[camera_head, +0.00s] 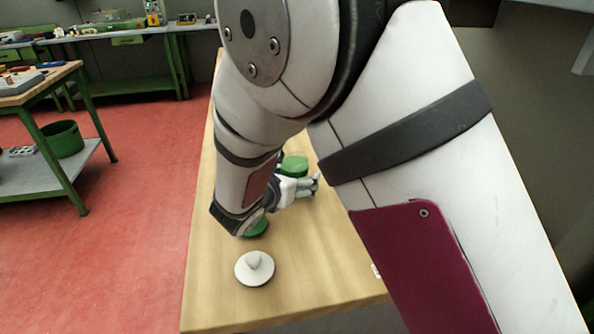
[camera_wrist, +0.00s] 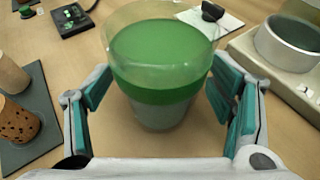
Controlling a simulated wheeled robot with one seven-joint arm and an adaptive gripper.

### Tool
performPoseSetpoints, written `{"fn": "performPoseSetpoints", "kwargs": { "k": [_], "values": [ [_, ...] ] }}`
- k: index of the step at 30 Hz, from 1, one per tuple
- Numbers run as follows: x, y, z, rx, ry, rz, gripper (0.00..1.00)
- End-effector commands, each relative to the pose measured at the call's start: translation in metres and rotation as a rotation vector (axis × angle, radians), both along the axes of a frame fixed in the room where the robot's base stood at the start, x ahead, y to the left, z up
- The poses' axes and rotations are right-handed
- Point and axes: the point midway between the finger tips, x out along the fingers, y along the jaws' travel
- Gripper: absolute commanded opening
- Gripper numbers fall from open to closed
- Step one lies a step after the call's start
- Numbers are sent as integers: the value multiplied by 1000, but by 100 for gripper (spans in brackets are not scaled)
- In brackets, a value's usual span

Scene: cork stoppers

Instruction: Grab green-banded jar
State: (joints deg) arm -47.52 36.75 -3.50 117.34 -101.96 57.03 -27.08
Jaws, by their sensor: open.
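The green-banded jar (camera_wrist: 160,60) stands upright in the middle of the wrist view, clear-walled with a green band around it and a pale lower part. My gripper (camera_wrist: 162,115) is open, with one finger on each side of the jar and a visible gap at both sides. In the head view the jar (camera_head: 294,165) shows its green top just beyond my gripper (camera_head: 308,184). My arm hides part of the table there.
Cork stoppers (camera_wrist: 14,120) stand on a dark mat at the wrist view's left. A metal ring-shaped dish (camera_wrist: 288,45) on a beige base is at right. A white knobbed lid (camera_head: 254,268) lies on the wooden table (camera_head: 215,290), whose front is otherwise mostly clear.

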Motion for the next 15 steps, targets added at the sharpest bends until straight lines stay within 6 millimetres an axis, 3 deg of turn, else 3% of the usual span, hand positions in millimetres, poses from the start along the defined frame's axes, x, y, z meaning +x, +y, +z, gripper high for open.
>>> {"fn": "performPoseSetpoints", "kwargs": {
  "k": [7,15],
  "values": [
    [3,-1,-1,0,-1,1,76],
    [3,-1,-1,0,0,1,14]
  ]
}}
